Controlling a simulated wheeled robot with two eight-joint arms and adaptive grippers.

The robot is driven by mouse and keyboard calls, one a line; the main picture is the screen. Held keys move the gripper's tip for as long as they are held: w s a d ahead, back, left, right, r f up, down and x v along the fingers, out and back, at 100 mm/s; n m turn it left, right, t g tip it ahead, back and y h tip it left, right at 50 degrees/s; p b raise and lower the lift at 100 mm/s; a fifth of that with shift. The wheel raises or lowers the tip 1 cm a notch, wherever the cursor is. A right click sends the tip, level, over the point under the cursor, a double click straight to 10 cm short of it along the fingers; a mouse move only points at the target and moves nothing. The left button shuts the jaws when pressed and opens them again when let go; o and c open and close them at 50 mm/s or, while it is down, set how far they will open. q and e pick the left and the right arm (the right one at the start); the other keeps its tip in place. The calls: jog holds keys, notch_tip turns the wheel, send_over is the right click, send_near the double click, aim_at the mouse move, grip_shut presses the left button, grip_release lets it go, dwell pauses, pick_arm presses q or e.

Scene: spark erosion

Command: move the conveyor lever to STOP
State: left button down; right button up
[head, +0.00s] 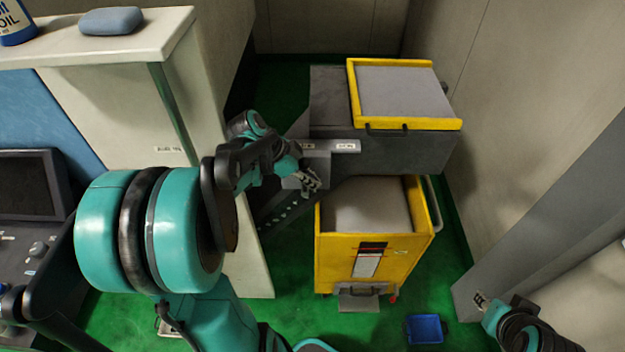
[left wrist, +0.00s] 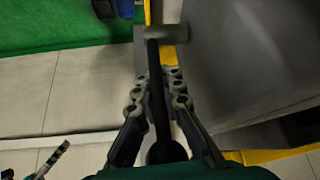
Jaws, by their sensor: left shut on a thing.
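The conveyor lever is a dark rod (left wrist: 157,75) with a round knob at its near end and a grey pivot at its far end in the left wrist view. My left gripper (left wrist: 159,92) is shut around the rod, one finger on each side. In the head view my left gripper (head: 311,180) is at the left side of the grey conveyor (head: 390,152), just below a plate with two small labels (head: 330,146). The lettering is too small to read for sure, and the lever is mostly hidden there. My right gripper (head: 484,303) is low at the right, its fingers unclear.
A yellow tray (head: 405,123) lies on top of the conveyor and a yellow cart (head: 337,262) stands below it. A pale cabinet (head: 115,55) is close on the left. A blue bin (head: 425,329) sits on the green floor, and a grey panel (head: 560,200) is at right.

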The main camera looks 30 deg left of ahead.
pick_arm(q)
jog(key=c, duration=1.9)
grip_release()
notch_tip(320, 180, up, 10)
jog(key=shift+f, duration=0.1)
jog(key=s+d+f+n+t+y, duration=0.1)
jog(key=s+d+f+n+y, duration=0.2)
jog(key=s+d+n, duration=0.25)
jog(key=s+d+f+n+t+y, duration=0.1)
jog(key=s+d+f+n+y, duration=0.1)
jog(key=s+d+f+n, duration=0.4)
jog(key=f+b, duration=0.1)
jog(key=b, duration=0.1)
jog(key=w+f+m+b, duration=0.1)
jog(key=f+b, duration=0.1)
jog(key=d+f+m+b, duration=0.1)
jog(key=b, duration=0.1)
jog(key=shift+w+f+b, duration=0.15)
jog(key=shift+f+b, duration=0.05)
jog(key=shift+b, duration=0.2)
